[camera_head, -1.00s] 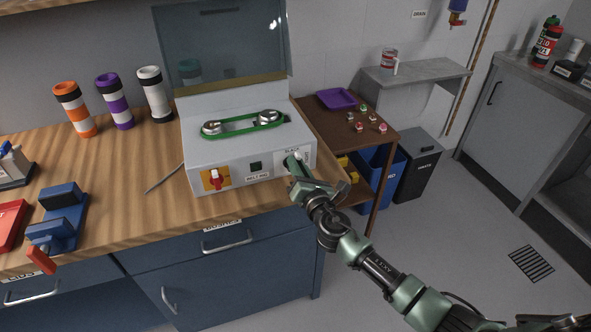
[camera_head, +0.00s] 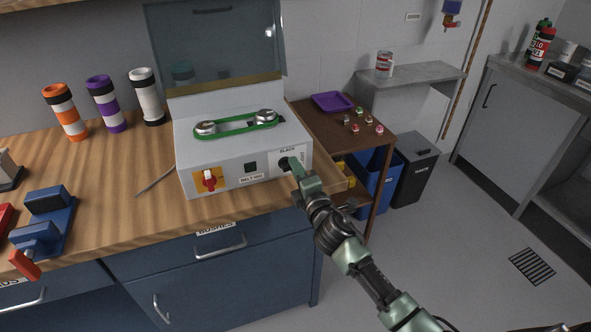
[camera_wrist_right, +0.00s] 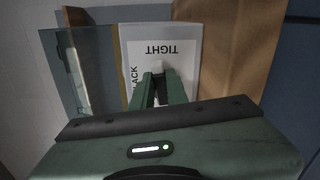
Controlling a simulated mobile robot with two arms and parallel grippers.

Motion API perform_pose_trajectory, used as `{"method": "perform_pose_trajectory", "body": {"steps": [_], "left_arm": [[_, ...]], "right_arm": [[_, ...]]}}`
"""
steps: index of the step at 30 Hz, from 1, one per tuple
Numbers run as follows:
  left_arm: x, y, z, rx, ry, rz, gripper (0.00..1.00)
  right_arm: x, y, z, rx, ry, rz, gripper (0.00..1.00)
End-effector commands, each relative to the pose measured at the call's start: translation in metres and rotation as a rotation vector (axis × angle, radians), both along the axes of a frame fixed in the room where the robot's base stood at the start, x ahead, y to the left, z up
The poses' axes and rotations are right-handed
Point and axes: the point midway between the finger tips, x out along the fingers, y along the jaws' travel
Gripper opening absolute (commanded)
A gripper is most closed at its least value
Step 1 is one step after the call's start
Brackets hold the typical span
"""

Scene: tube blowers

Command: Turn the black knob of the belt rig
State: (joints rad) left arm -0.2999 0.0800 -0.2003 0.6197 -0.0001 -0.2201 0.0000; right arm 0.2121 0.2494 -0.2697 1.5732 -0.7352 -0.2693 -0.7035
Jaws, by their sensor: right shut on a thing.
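The belt rig (camera_head: 222,176) is a light grey box on the wooden bench, with a green belt (camera_head: 236,126) around two metal pulleys on top. Its black knob (camera_head: 283,163) is at the right end of the front face, beside a label reading SLACK. My right gripper (camera_head: 290,164) is at the knob and shut on it, partly covering it. In the right wrist view, the two fingers (camera_wrist_right: 160,88) reach to the white panel marked SLACK and TIGHT. The knob is mostly hidden between them there. My left gripper is not in view.
A red switch on a yellow plate (camera_head: 209,180) is on the rig's front left. A clear raised cover (camera_head: 215,45) stands behind the pulleys. A brown side table (camera_head: 350,135) with a purple tray is at the right. A thin rod (camera_head: 155,182) lies left of the rig.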

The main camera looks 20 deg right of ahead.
Motion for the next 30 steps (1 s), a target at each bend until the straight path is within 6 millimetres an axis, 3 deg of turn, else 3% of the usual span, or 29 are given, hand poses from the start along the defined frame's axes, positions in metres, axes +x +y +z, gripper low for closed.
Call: {"method": "perform_pose_trajectory", "body": {"steps": [9,26,27,29,30], "left_arm": [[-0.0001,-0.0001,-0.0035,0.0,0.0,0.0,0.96],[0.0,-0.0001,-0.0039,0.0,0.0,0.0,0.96],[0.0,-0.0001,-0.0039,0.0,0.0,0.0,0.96],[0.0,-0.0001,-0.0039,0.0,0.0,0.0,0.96],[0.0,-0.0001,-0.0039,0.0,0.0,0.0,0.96]], "right_arm": [[-0.0005,0.0001,-0.0046,0.134,0.008,0.0,0.0],[-0.0005,0.0001,-0.0051,0.166,0.01,-0.001,0.0],[-0.0005,0.0001,-0.0052,0.166,0.01,-0.001,0.17],[-0.0004,0.0001,-0.0051,0.166,0.01,-0.001,0.34],[-0.0004,0.0002,-0.0049,0.165,0.009,0.0,0.36]]}}
